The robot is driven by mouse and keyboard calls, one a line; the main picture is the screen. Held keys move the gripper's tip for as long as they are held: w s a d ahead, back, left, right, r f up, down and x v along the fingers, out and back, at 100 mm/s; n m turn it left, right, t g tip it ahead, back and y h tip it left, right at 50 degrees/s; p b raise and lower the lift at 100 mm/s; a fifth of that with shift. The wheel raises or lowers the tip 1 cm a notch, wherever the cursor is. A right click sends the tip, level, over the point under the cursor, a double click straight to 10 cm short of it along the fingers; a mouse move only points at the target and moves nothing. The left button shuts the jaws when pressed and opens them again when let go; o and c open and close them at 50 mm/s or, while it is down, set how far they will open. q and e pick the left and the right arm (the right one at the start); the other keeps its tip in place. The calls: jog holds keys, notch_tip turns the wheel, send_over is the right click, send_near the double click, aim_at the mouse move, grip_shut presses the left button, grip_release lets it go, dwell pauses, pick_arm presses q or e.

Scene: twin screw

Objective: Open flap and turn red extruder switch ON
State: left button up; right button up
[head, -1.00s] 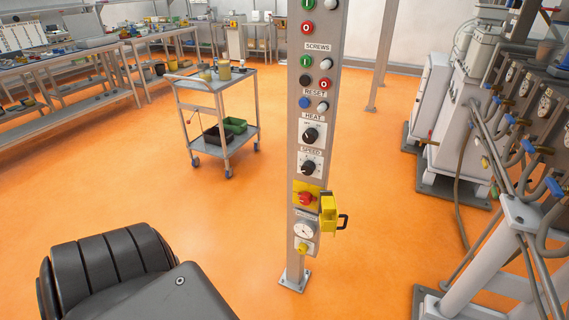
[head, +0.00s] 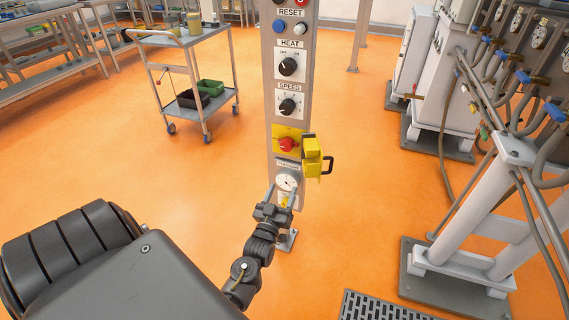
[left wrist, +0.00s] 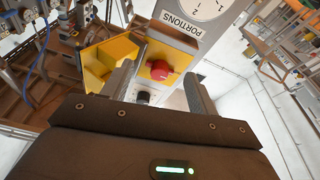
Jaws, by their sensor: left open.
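The red extruder switch (head: 287,144) sits on a yellow plate on the grey control post (head: 271,170). Its yellow flap (head: 313,158) with a black handle stands open to the right of the switch. My left gripper (head: 281,190) is open in front of the post, below the switch and over the dial area in the head view. In the left wrist view the red switch (left wrist: 160,70) shows between the two open fingers (left wrist: 160,85), apart from them as far as I can tell. The flap (left wrist: 112,52) lies on the left there. The switch's ON or OFF position cannot be read. My right gripper is not in view.
The SPEED knob (head: 288,107) and HEAT knob (head: 288,67) sit above the switch. A white dial (head: 287,182) sits below it. A trolley (head: 187,42) stands behind left, and white machines with hoses (head: 450,80) stand at the right. Orange floor is clear around the post.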

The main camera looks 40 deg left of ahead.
pick_arm(q)
jog(key=n+y, duration=0.1)
jog(key=y, duration=0.1)
send_near(285, 148)
jog(key=shift+t, duration=0.4)
jog(key=x, duration=0.8)
jog(key=shift+w+a+f, duration=0.15)
jog(key=shift+w+a, duration=0.05)
jog(key=shift+w, duration=0.15)
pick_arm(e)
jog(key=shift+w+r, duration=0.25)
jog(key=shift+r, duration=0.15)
pick_arm(q)
jog(key=c, duration=1)
